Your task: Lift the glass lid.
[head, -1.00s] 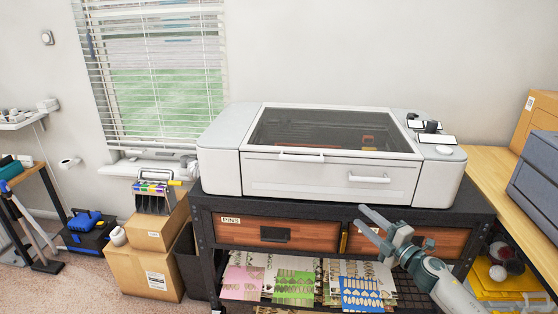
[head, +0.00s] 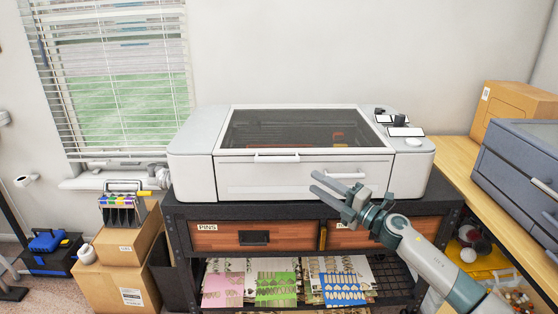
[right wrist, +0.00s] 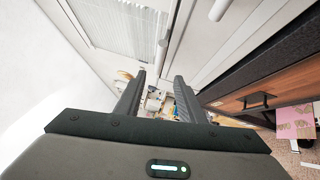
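The glass lid (head: 290,128) is a dark tinted pane in a white frame on top of a white box-shaped machine (head: 235,185). It lies shut. A white bar handle (head: 276,158) sits at the lid's front edge, left of its middle. A second white handle (head: 345,175) is on the machine's front panel, lower and further right. My right gripper (head: 314,182) is open and empty, in front of the front panel, below and right of the lid handle. Its two spread fingers also show in the right wrist view (right wrist: 157,82), with nothing between them. My left gripper is not in view.
The machine stands on a dark bench with wooden drawers (head: 280,237) and patterned sheets (head: 277,283) below. A wooden table (head: 455,165) with a grey case (head: 515,170) is at the right. Cardboard boxes (head: 125,250) stand at the left. The space above the lid is clear.

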